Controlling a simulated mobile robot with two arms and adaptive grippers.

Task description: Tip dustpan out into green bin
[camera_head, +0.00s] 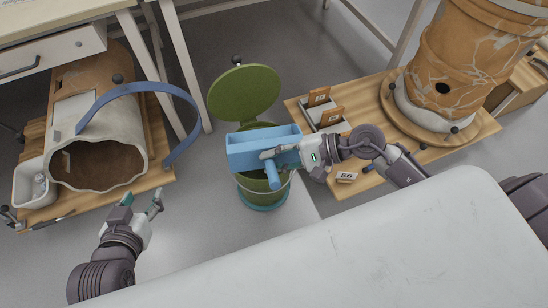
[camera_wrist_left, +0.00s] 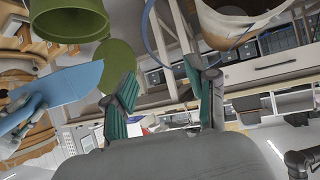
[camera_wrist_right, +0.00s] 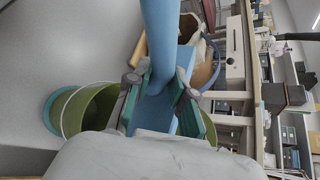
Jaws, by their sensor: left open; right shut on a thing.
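The blue dustpan (camera_head: 250,150) is held over the green bin (camera_head: 253,192), covering much of its opening. The bin's round green lid (camera_head: 244,92) stands open behind it. My right gripper (camera_head: 272,154) is shut on the dustpan's handle. The right wrist view shows the blue handle (camera_wrist_right: 160,45) between the fingers, with the bin (camera_wrist_right: 88,108) to the left. My left gripper (camera_head: 141,203) is open and empty, to the left of the bin. The left wrist view also shows the dustpan (camera_wrist_left: 70,85) and the bin (camera_wrist_left: 68,18). Whether anything lies in the dustpan cannot be told.
A large broken vessel (camera_head: 95,145) lies on a wooden cart at the left, with a blue strap (camera_head: 185,105) beside it. A brown cracked vessel (camera_head: 470,60) stands on a wooden board (camera_head: 375,100) at the right. A white surface (camera_head: 390,245) fills the front.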

